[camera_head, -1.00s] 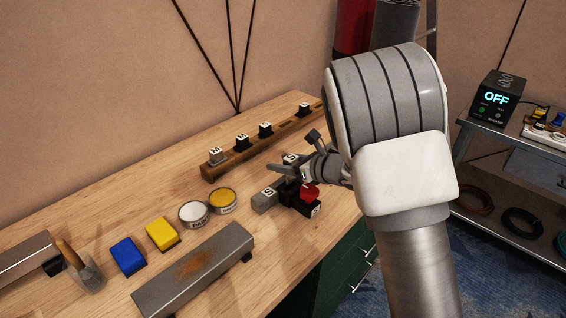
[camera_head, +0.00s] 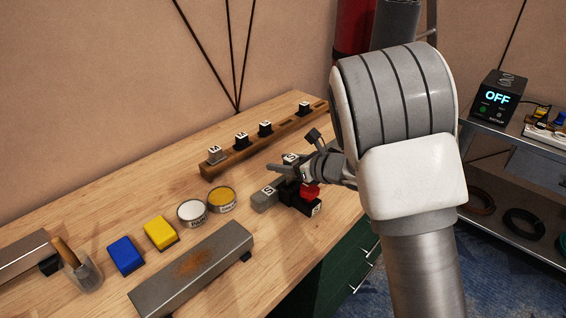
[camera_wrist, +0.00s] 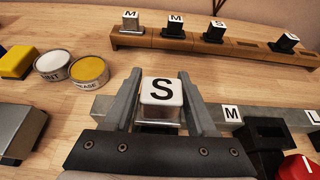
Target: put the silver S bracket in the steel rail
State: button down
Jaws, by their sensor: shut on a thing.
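The silver S bracket (camera_wrist: 160,114) is a small block with a black S on its white top. It stands between the two fingers of my gripper (camera_wrist: 160,84) in the wrist view, and the gripper is shut on it. In the head view my gripper (camera_head: 284,174) is low over the bench's right part, with the S label just left of it. A light grey bar (camera_wrist: 108,106), which looks like the steel rail, runs behind the fingers, with M and L labels along its right part. The fingers hide the bracket's lower end, so I cannot tell whether it is seated.
A wooden rail (camera_head: 208,172) with several brackets stands behind. A rusty steel beam (camera_head: 165,290), two round tins (camera_head: 192,213), a yellow block (camera_head: 160,232) and a blue block (camera_head: 126,255) lie left. A red part (camera_head: 310,191) and black parts sit close beside my gripper.

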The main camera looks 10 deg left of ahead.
aim_at(283, 183)
jog(key=shift+f+b, duration=1.35)
jog(key=shift+b, duration=0.5)
jog(key=c, duration=0.5)
grip_release()
jog(key=o, duration=0.4)
jog(key=shift+o, duration=0.5)
jog(key=shift+s+f, duration=0.15)
jog(key=shift+f, duration=0.05)
jog(key=shift+r, duration=0.15)
notch_tip(283, 183, up, 7)
jog(key=p, duration=0.3)
jog(key=shift+r, duration=0.1)
